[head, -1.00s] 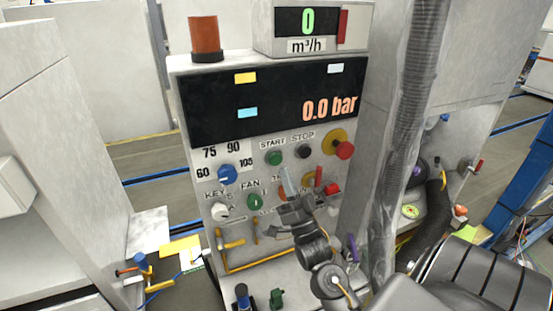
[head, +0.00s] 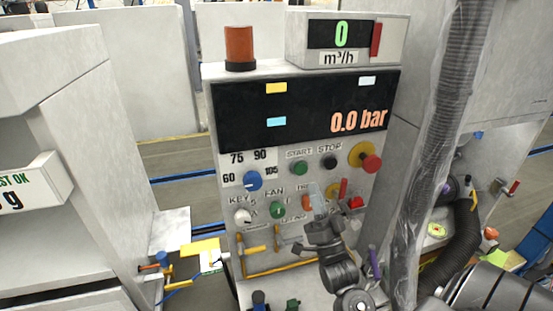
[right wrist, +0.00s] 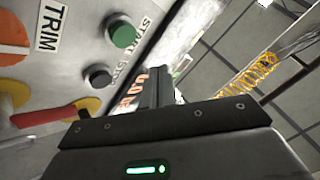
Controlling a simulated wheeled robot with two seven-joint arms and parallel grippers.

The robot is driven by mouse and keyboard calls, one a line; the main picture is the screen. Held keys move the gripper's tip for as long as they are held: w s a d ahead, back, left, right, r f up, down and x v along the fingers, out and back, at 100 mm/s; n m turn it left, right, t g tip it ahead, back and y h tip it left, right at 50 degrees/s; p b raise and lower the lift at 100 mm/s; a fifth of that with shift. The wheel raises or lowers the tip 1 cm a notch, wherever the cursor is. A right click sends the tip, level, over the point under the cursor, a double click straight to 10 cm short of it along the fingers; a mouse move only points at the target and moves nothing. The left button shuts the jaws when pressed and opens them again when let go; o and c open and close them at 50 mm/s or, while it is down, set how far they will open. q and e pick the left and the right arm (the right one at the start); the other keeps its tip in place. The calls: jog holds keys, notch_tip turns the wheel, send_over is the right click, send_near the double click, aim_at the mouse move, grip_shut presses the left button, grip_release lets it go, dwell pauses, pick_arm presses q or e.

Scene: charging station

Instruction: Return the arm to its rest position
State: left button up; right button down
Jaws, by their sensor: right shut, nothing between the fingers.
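My right gripper (head: 315,192) shows in front of the lower middle of the grey control panel (head: 222,150). Its fingers are shut and empty, pointing upward in the head view. The shut fingers also show in the right wrist view (right wrist: 155,88), with the panel's green start button (right wrist: 122,33) and black stop button (right wrist: 98,76) to their left. I see no contact with the panel, though the gripper hides part of the orange trim knob (head: 332,190) in the head view. My left gripper is not in view.
A ribbed hose (head: 447,120) hangs to the right. A yellow coiled cable (right wrist: 245,75) shows in the right wrist view.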

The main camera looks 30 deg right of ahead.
jog(key=a+f+n+g+y, duration=0.25)
jog(key=f+g, duration=0.25)
jog(key=f, duration=0.3)
jog(key=a+f+n+g+y, duration=0.2)
jog(key=a+f+n+g, duration=0.15)
jog(key=f+g, duration=0.4)
jog(key=s+a+f+n+g+y, duration=0.1)
jog(key=s+a+f+n+g, duration=0.3)
jog(key=s+f, duration=0.45)
jog(key=s+a+f+n+g, duration=0.2)
jog(key=s+a+f+g, duration=0.4)
jog(key=s, duration=0.5)
notch_tip(320, 180, down, 28)
jog(key=s+d+f+g+b, duration=0.1)
jog(key=d+g+b, duration=0.1)
jog(key=d+b, duration=0.1)
jog(key=s+d+f+g+b, duration=0.1)
jog(key=s+d+f+b, duration=0.1)
jog(key=s+f, duration=1.4)
jog(key=shift+s+d+f, duration=0.25)
jog(key=shift+f, duration=0.25)
